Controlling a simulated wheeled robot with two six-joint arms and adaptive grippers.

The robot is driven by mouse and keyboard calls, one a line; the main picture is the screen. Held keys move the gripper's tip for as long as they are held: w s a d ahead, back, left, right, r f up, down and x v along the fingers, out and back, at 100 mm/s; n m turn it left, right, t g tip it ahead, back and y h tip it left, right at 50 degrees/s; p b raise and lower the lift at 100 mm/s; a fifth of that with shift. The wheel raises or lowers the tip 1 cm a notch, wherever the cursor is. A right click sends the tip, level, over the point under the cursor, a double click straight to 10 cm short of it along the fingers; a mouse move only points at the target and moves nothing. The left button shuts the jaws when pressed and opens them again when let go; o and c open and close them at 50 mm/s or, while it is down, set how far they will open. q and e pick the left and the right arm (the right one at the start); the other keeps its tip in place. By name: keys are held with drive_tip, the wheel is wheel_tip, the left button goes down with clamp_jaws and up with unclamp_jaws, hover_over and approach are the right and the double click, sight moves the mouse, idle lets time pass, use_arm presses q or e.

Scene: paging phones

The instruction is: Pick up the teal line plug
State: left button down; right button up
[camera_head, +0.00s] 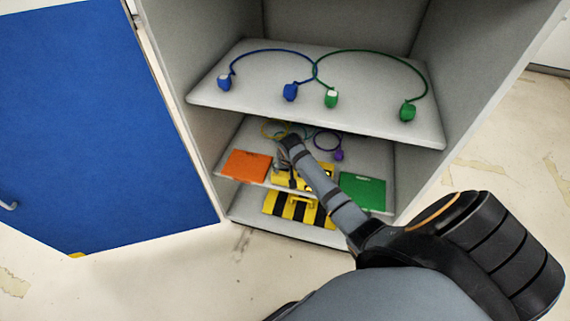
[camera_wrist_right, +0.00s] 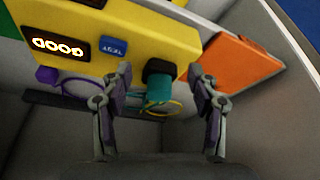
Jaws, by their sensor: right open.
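The teal line plug (camera_wrist_right: 158,92) shows in the right wrist view, with a black socket or collar (camera_wrist_right: 159,70) beside it at the edge of a yellow box (camera_wrist_right: 180,35). My right gripper (camera_wrist_right: 159,82) is open, with one finger on each side of the teal plug. A gap shows between each finger and the plug, so it is not clamped. In the head view my right gripper (camera_head: 285,168) reaches onto the middle shelf, and the arm hides part of the yellow box (camera_head: 322,177). I cannot make out the teal plug there. My left gripper is not in view.
A purple plug (camera_head: 339,155) with its cable, an orange panel (camera_head: 247,166) and a green panel (camera_head: 363,192) are on the middle shelf. The upper shelf (camera_head: 270,118) holds blue and green plugs close above my arm. A blue door (camera_head: 95,120) stands open at left.

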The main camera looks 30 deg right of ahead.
drive_tip(key=w, duration=0.1)
drive_tip(key=w+d+b, duration=0.1)
drive_tip(key=w, duration=0.1)
drive_tip(key=w+d, duration=0.1)
drive_tip(key=shift+w+d, duration=0.15)
drive_tip(key=shift+w, duration=0.15)
drive_tip(key=shift+w+f, duration=0.1)
drive_tip(key=shift+f, duration=0.45)
drive_tip(key=c, duration=0.5)
clamp_jaws()
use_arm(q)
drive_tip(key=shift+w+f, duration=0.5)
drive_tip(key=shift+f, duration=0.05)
